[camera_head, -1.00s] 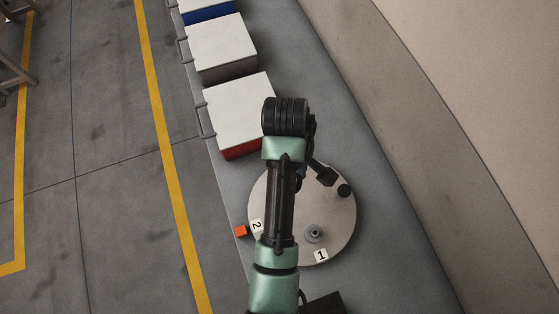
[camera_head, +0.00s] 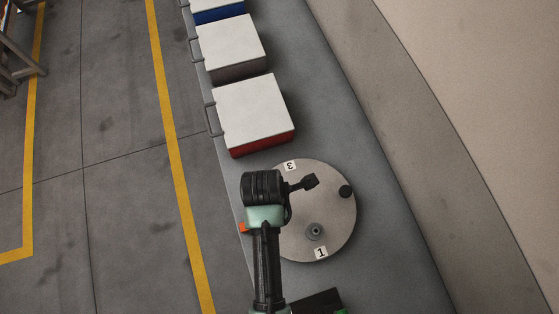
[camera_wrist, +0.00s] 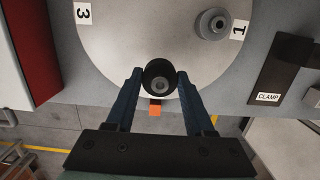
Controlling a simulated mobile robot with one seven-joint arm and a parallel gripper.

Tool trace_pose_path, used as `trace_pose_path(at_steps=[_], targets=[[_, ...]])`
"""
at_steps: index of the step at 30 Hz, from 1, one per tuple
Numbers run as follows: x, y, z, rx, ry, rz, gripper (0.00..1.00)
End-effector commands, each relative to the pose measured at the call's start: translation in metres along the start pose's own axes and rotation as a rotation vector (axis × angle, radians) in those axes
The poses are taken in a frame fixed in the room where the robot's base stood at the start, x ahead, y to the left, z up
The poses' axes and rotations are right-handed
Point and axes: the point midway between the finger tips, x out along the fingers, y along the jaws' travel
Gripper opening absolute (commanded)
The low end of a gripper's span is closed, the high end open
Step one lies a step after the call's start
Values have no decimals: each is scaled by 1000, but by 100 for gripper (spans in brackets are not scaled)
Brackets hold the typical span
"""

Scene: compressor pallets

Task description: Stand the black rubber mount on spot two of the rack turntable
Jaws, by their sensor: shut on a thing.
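My gripper (camera_wrist: 160,80) is shut on the black rubber mount (camera_wrist: 160,70), a round black piece with a grey centre, held between two blue fingers. In the wrist view it overlaps the near edge of the round grey turntable (camera_wrist: 130,35); I cannot tell whether it touches the plate. The head view shows the turntable (camera_head: 332,215) with labels 3 (camera_head: 290,166) and 1 (camera_head: 320,253). Label 2 is hidden in both views now. In the head view my arm hides the fingers and the mount.
A grey round part (camera_head: 316,231) stands beside label 1. A black knob-like piece (camera_head: 345,191) is at the turntable's right edge. A dark block labelled CLAMP (camera_wrist: 283,68) is at right.

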Motion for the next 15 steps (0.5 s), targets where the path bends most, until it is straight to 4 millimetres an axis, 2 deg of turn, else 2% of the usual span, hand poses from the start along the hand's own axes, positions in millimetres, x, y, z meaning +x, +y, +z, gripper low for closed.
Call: trace_pose_path(at_steps=[9,15], targets=[[39,0,-4,3,0,-2,0],[42,0,-5,3,-1,1,0]])
